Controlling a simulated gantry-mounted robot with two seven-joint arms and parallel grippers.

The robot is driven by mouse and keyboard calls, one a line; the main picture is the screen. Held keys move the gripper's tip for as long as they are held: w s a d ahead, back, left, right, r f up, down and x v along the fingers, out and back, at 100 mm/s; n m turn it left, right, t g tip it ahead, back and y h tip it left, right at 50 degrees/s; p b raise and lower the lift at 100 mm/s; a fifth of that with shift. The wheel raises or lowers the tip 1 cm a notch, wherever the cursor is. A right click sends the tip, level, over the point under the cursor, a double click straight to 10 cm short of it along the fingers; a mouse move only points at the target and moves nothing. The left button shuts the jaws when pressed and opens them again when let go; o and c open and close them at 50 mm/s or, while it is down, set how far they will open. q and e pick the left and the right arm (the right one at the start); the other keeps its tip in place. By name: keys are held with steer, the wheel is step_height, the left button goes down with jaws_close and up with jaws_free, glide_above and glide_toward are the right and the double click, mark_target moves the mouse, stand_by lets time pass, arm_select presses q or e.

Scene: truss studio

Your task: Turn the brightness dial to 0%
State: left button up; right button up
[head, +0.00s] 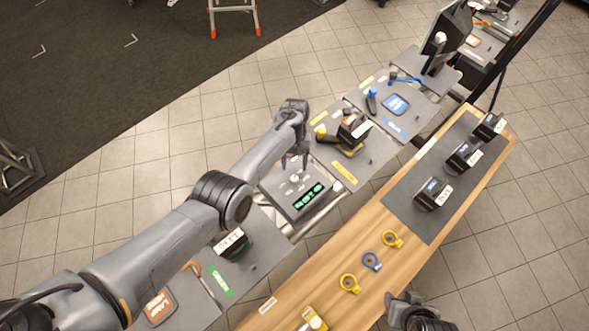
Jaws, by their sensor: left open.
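A grey control panel (281,193) sits on the row of grey stations left of the wooden table. It has a black display (310,196) with green characters too small to read. A small pale dial (295,179) appears on the panel, left of the display; its setting cannot be made out. My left gripper (294,161) reaches in over the panel, pointing down with its fingers apart and empty. Its fingertips look just above the dial; whether they touch cannot be told. My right gripper (402,300) is at the bottom edge, partly cut off, right of the wooden table.
The wooden table (290,296) carries yellow and blue rings (371,261) and a dark mat (411,205) with several black devices. A yellow and black tool (346,141) stands on the station beyond the panel. A dark labelled object (233,244) sits on the nearer station.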

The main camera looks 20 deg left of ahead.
arm_select(q)
steer(key=shift+v, duration=2.75)
steer(key=shift+s+a, duration=0.1)
